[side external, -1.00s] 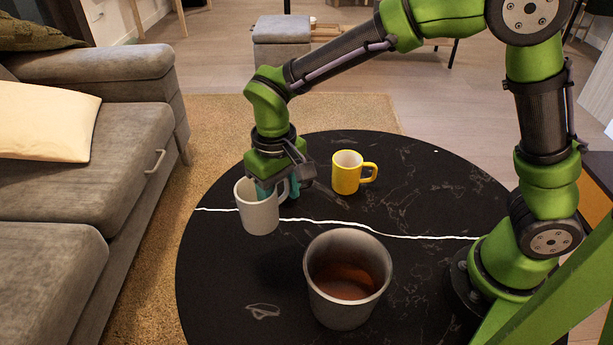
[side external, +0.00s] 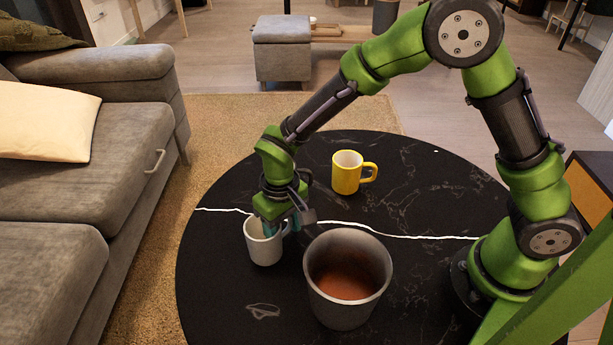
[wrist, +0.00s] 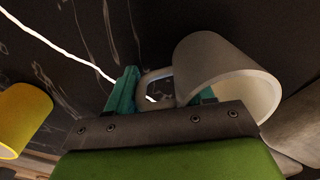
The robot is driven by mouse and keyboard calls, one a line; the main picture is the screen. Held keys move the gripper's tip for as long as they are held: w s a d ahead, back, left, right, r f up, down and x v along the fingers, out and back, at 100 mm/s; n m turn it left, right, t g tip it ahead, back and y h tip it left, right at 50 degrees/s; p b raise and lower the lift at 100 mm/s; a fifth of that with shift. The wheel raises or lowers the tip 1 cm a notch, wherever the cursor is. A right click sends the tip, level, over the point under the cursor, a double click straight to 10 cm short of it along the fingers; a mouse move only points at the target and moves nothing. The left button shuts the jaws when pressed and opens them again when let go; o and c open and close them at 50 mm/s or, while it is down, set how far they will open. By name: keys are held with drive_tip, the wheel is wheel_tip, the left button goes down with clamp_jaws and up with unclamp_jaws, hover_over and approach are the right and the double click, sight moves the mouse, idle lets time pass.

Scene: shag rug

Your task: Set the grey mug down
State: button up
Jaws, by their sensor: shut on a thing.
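The grey mug (side external: 262,247) is upright at the left part of the round black table (side external: 225,290). My gripper (side external: 272,228) is above it, shut on its handle side. In the wrist view the mug (wrist: 205,65) shows between and beside the teal fingertips (wrist: 163,95), with its handle toward the left finger. The right finger is partly hidden by the mug's rim. The mug's base is at or very near the tabletop; I cannot tell if it touches.
A large grey pot (side external: 347,303), brown inside, stands just right of the mug. A yellow mug (side external: 347,176) stands farther back; it also shows in the wrist view (wrist: 20,118). The table is clear in front of and left of the grey mug. A grey sofa (side external: 90,240) is at left.

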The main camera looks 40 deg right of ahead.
drive_tip(key=o, duration=1.4)
drive_tip(key=shift+f, duration=0.1)
wheel_tip(320, 180, up, 12)
drive_tip(key=shift+f, duration=0.1)
drive_tip(key=s+d+r+m+t+y, duration=0.2)
drive_tip(key=s+d+r+t, duration=0.5)
drive_tip(key=s+d+r, duration=0.4)
drive_tip(key=s+d+m, duration=0.1)
drive_tip(key=s+d, duration=0.1)
drive_tip(key=d, duration=0.2)
drive_tip(key=shift+r+m, duration=0.3)
drive_tip(key=shift+m, duration=0.1)
